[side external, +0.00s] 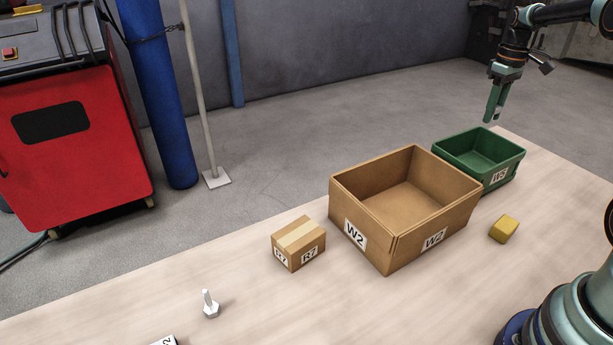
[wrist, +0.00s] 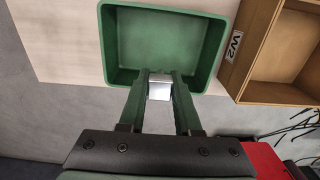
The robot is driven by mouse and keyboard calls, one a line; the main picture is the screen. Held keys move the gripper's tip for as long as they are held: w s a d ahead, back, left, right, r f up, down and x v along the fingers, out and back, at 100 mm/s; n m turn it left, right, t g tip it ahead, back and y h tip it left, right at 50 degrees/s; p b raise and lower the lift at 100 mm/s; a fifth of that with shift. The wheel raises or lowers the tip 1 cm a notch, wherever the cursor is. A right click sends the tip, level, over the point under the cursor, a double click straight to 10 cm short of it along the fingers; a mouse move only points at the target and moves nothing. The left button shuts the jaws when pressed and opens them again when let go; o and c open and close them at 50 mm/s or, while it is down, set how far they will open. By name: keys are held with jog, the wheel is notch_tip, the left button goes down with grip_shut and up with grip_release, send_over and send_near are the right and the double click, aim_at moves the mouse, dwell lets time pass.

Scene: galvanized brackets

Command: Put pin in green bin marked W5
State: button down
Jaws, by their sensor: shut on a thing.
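The green bin marked W5 (side external: 500,176) stands at the far right of the table, and its inside looks empty. It fills the top middle of the wrist view (wrist: 108,50). My gripper (side external: 491,121) is above the bin's far side. In the wrist view my gripper (wrist: 160,86) is shut on a small shiny silver piece, the pin (wrist: 160,90), with the bin behind it. The pin's full shape is hidden by the fingers, and it can hardly be made out in the side view.
A large open cardboard box marked W2 (side external: 360,212) stands right beside the green bin. A small carton marked R7 (side external: 298,243), a yellow block (side external: 504,229) and a pale bolt-like part (side external: 210,304) are on the table. The front middle of the table is clear.

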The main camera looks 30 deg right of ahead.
notch_tip(320, 180, down, 15)
jog(key=shift+f, duration=0.15)
dwell(0.4)
jog(key=shift+f, duration=0.15)
jog(key=c, duration=0.6)
grip_release()
